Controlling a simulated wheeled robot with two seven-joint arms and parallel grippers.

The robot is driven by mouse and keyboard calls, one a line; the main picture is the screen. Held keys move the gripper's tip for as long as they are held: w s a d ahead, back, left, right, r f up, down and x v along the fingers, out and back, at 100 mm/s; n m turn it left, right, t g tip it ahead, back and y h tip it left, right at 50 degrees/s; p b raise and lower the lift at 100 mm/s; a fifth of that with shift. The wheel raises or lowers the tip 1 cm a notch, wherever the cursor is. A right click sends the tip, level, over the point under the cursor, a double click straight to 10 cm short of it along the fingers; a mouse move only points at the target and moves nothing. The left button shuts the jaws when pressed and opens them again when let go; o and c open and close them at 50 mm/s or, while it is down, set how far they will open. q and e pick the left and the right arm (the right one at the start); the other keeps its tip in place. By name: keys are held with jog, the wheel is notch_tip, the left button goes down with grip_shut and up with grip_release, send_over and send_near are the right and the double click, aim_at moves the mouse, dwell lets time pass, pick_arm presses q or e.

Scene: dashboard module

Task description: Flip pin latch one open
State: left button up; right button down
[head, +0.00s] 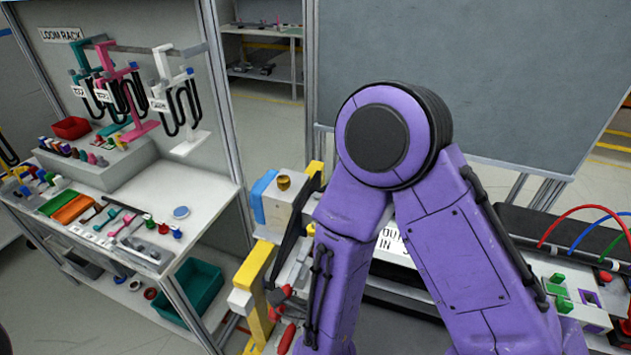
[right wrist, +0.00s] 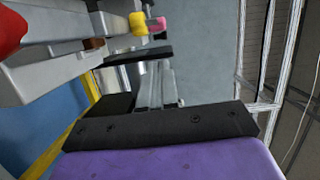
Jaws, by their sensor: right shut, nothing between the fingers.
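My right gripper (right wrist: 150,82) shows in the right wrist view as grey fingers, shut and empty. Beside it is a grey fixture (right wrist: 45,75) with a red part (right wrist: 10,30), a yellow knob (right wrist: 138,23) and a pink knob (right wrist: 157,24) near its far end. I cannot tell which part is pin latch one, or whether the fingers touch anything. In the head view, my purple right arm hides the middle of the dashboard module. A yellow fixture (head: 243,300) and red handles (head: 287,338) show left of the arm. My left gripper is not in view.
A white bench (head: 205,195) with a loom rack, cables and small coloured parts stands at the left. A teal bin (head: 195,290) sits below it. Green clips (head: 560,292) and coloured hoses (head: 575,215) are at the right. A grey panel (head: 520,80) stands behind.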

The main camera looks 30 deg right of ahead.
pick_arm(q)
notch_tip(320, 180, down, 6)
jog(key=b, duration=0.6)
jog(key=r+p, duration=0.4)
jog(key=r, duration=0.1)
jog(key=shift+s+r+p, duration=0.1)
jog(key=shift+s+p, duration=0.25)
jog(key=shift+p, duration=0.05)
pick_arm(e)
jog(key=x, duration=1.3)
jog(key=shift+d+r, duration=0.35)
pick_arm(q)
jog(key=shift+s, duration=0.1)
pick_arm(e)
jog(key=shift+s, duration=0.25)
jog(key=shift+a, duration=0.1)
